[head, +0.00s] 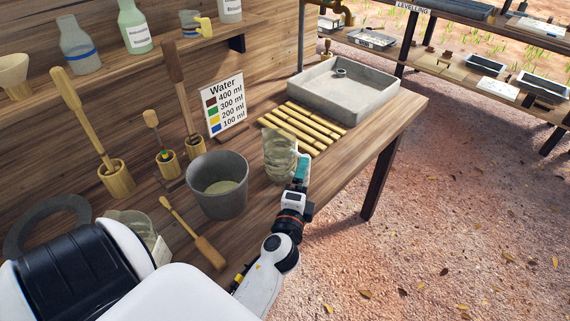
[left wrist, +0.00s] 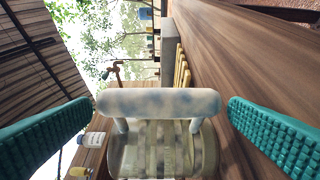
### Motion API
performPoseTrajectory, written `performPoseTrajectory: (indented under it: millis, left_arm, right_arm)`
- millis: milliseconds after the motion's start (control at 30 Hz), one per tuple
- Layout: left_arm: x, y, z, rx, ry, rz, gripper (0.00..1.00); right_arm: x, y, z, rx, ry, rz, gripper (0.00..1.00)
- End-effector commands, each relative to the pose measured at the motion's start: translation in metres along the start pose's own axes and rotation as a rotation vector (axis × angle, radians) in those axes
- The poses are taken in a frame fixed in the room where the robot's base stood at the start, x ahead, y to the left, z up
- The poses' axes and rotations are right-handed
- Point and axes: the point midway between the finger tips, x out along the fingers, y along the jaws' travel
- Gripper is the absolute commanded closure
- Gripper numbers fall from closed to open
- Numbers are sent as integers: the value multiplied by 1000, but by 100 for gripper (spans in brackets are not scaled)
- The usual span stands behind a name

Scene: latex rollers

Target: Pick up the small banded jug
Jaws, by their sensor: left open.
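A small clear glass jug (head: 278,155) stands on the wooden bench, right of the grey bucket. Pale stripes show across its body in the left wrist view (left wrist: 165,150); I cannot tell whether they are its own bands or slats seen through the glass. My left gripper (head: 301,168) is at the jug's near right side. In the left wrist view its green ridged fingers (left wrist: 160,122) are wide apart, with the jug's pale, blue-flecked handle (left wrist: 158,102) between them. Clear gaps remain on both sides of the handle. My right gripper is out of view.
The grey bucket (head: 217,187) stands close left of the jug. Wooden slats (head: 302,128) and a grey tray (head: 345,90) lie beyond it. A wooden brush (head: 195,235) lies near my arm. A blue-banded flask (head: 78,45) stands on the shelf.

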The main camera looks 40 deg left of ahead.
Motion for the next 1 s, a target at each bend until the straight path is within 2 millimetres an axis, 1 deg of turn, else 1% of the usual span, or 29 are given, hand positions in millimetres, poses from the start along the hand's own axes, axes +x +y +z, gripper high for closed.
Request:
performPoseTrajectory:
  millis: [33,167,400,500,600,767,800,867,1000]
  left_arm:
    - [4,2,0,0,0,-1,1]
    - [12,3,-1,1,1,0,1]
    - [50,3,0,1,1,0,1]
    - [60,3,0,1,1,0,1]
    - [64,2,-1,1,2,-2,1]
    - [64,1,-1,1,2,-2,1]
    - [64,1,-1,1,2,-2,3]
    - [64,1,-1,1,2,-2,13]
    - [64,1,-1,0,2,-2,36]
  right_arm:
    - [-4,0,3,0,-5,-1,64]
    - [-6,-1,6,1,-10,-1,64]
    - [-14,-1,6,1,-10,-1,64]
    - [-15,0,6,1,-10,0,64]
    - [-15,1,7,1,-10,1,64]
    - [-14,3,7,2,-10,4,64]
    - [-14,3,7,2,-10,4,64]
    - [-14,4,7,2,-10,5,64]
    - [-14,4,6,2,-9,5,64]
